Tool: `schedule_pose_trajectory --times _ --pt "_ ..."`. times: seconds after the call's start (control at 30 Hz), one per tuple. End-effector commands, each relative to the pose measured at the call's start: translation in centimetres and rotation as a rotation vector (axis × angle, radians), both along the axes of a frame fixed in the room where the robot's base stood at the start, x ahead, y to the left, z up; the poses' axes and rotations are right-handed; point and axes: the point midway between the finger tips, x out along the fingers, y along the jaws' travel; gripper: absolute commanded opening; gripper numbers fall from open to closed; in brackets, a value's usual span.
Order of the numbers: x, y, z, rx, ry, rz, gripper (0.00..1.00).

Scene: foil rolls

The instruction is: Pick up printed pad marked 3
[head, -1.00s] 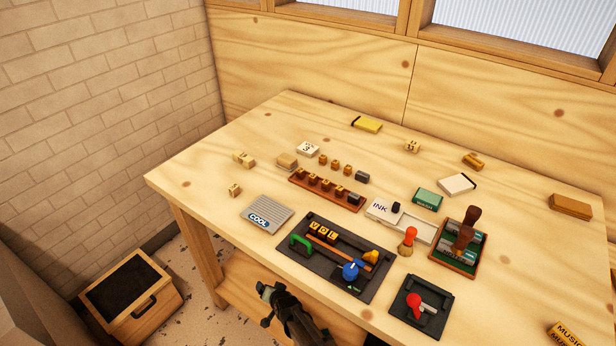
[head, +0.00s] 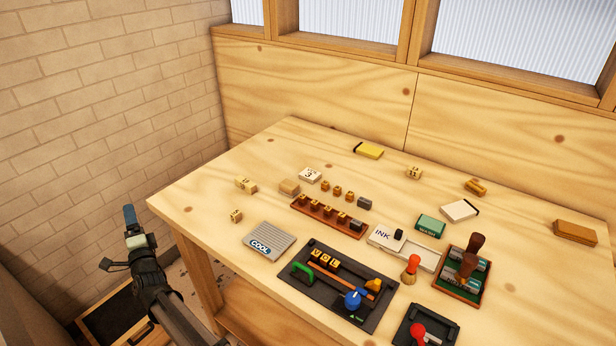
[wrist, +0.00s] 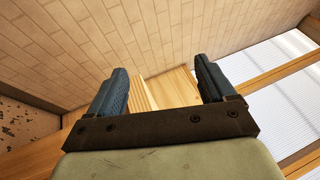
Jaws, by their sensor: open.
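A small white pad (head: 310,174) with dark print that looks like a 3 lies flat on the table's far left part, beside a tan wooden block (head: 289,187). My gripper (head: 130,217) is raised off the table's left edge, well apart from the pad, pointing up. In the wrist view my gripper (wrist: 162,84) is open, with nothing between its two dark fingers. The pad cannot be made out in the wrist view, which shows brick wall, wood panel and window.
The wooden table (head: 205,190) also bears a rack of small letter blocks (head: 328,217), a grey pad marked COOL (head: 268,241), an ink box (head: 385,237), a black press tray (head: 318,290) and a stamp holder (head: 462,275).

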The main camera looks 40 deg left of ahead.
Motion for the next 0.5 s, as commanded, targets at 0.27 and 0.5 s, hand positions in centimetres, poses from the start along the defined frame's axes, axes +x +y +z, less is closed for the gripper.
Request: schedule_pose_trajectory --times 0.27,0.5 --pt "7.6 2.3 7.6 -0.186 -0.249 -0.003 0.83" --pt "18.3 1.3 8.7 -0.551 -0.535 0.017 0.83"
